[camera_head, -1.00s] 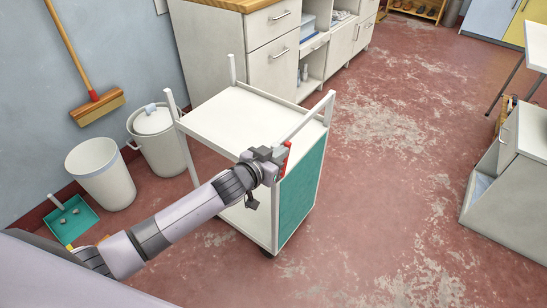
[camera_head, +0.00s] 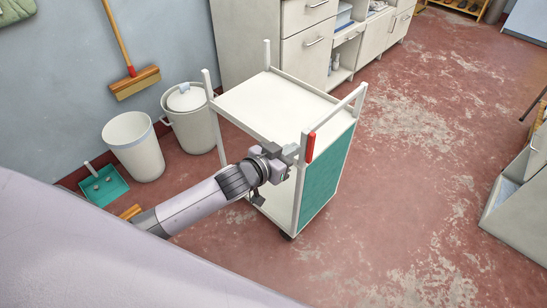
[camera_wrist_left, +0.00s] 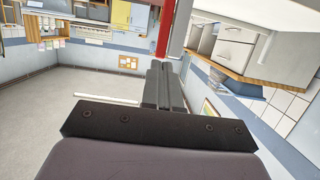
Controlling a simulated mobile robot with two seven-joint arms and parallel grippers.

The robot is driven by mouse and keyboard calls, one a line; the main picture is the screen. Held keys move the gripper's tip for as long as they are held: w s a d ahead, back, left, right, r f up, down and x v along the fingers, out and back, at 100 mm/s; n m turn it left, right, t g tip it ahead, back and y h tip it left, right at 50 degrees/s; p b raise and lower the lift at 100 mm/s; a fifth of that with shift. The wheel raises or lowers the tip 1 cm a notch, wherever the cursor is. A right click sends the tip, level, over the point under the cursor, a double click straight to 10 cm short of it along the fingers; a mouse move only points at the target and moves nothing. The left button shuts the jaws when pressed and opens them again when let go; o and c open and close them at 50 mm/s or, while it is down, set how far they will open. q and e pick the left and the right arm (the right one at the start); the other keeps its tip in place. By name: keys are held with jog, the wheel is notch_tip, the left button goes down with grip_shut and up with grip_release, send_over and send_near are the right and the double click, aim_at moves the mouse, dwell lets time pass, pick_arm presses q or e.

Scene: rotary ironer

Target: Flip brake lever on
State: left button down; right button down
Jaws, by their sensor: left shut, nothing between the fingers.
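The red brake lever (camera_head: 310,148) sits upright on the near corner post of a white trolley (camera_head: 245,105) with a teal side panel. My left gripper (camera_head: 291,153) is just left of the lever, by the same post, shut and empty. In the left wrist view the shut fingers (camera_wrist_left: 163,86) point toward the red lever (camera_wrist_left: 165,30) and the pale post beside it. I cannot tell whether the fingertips touch the lever or post. My right gripper is not in view.
A white bin (camera_head: 135,148), a lidded bin (camera_head: 192,120), a teal dustpan (camera_head: 103,186) and a broom (camera_head: 134,82) stand along the left wall. Cabinets (camera_head: 310,45) are behind the trolley. The red floor (camera_head: 420,150) to the right is open.

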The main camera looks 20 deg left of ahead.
pick_arm(q)
jog(key=shift+v, duration=3)
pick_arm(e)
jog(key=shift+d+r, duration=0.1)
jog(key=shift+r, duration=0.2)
